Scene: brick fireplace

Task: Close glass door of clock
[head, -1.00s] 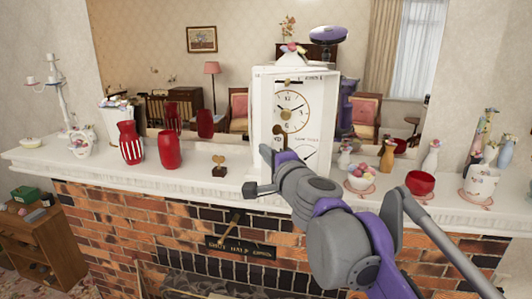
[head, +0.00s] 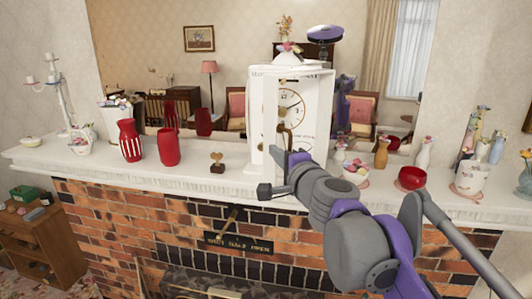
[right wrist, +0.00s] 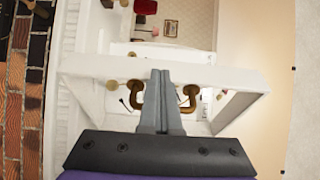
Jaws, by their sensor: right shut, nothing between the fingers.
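The white clock (head: 318,118) stands on the mantel, its round dial facing out. A narrow white upright strip (head: 271,110), seemingly the door's frame, stands in front of the dial's left side. The door looks partly open; its exact angle is hard to tell. In the right wrist view a white frame (right wrist: 225,76) crosses behind my right gripper (right wrist: 160,75), with brown curved fittings (right wrist: 190,97) beside the fingers. The right gripper is shut and empty, close to the frame; contact cannot be told. In the head view its tips (head: 283,160) are low in front of the clock.
A small gold heart ornament (head: 217,163) and red vases (head: 168,147) stand left of the clock. A floral bowl (head: 355,173), a red bowl (head: 411,178) and small vases stand on the right. A mirror is behind; the mantel (head: 220,184) has a front edge.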

